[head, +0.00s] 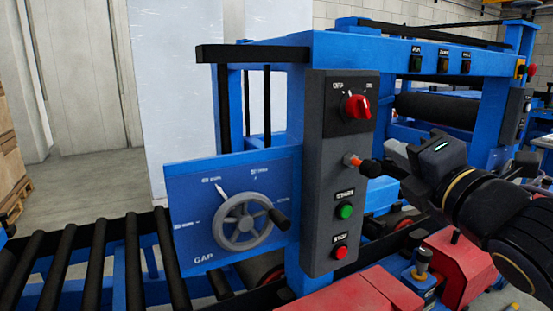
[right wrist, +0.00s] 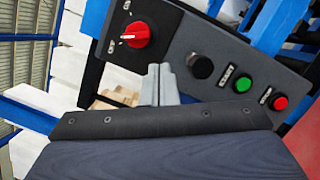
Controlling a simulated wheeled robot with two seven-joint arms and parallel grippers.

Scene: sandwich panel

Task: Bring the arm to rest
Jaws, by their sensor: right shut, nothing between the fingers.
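My right gripper (head: 396,152) comes in from the right in the head view, in front of the grey control panel (head: 322,225). Its grey fingers (right wrist: 159,84) are together and empty in the right wrist view. A black knob (head: 371,168) on an orange-collared stem sticks out of the panel close to the fingertips. In the right wrist view the black knob (right wrist: 200,66) shows just right of the fingers, seemingly apart from them. The red rotary switch (head: 357,106) is above it. The green button (head: 345,211) and red stop button (head: 340,253) are below. My left gripper is out of view.
A blue gap plate (head: 190,240) with a grey handwheel (head: 246,222) stands left of the panel. A roller conveyor (head: 68,255) runs at lower left. The blue machine frame (head: 400,50) spans above. Red housings (head: 400,290) lie below my right arm.

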